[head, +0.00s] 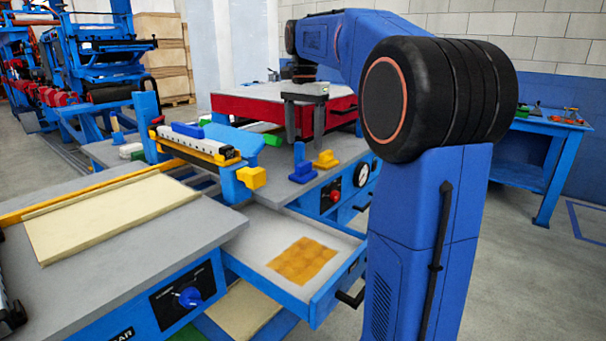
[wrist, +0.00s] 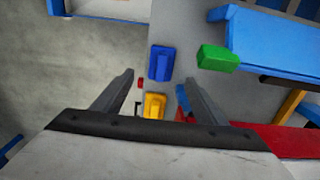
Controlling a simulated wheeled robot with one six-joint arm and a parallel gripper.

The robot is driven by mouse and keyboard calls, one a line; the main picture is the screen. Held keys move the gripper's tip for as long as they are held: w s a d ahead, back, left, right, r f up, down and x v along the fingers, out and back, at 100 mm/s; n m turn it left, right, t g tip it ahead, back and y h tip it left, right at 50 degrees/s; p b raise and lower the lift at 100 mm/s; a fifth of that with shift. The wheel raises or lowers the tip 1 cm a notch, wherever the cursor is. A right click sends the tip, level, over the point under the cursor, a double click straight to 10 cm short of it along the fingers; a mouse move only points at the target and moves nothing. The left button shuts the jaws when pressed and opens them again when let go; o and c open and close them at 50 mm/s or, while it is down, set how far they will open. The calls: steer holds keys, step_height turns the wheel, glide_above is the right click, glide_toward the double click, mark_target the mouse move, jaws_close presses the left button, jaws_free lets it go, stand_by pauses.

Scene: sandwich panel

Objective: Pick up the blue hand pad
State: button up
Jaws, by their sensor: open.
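The blue hand pad (head: 302,174) stands on the grey worktop near its front edge, with its upright grip on top. It also shows in the wrist view (wrist: 161,63), slightly beyond the fingertips and roughly centred between them. A yellow hand pad (head: 326,161) stands beside it to the right; in the wrist view this yellow pad (wrist: 154,106) lies between the fingers' lines, nearer the palm. My gripper (head: 305,142) is open and empty above the worktop, pointing down. Both fingers show in the wrist view (wrist: 160,77). No contact with either pad is visible.
A red-sided bench (head: 258,112) stands just behind. A green block (wrist: 217,57) and a blue board (wrist: 272,42) lie right of the pad in the wrist view. A yellow-ended roller bar (head: 205,148) stands to the left. An open drawer (head: 262,226) holding an orange sheet (head: 302,260) juts out in front.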

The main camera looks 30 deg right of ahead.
mark_target(303, 163)
steer(key=shift+w+f, duration=0.15)
steer(key=shift+f, duration=4.5)
steer(key=c, duration=1.1)
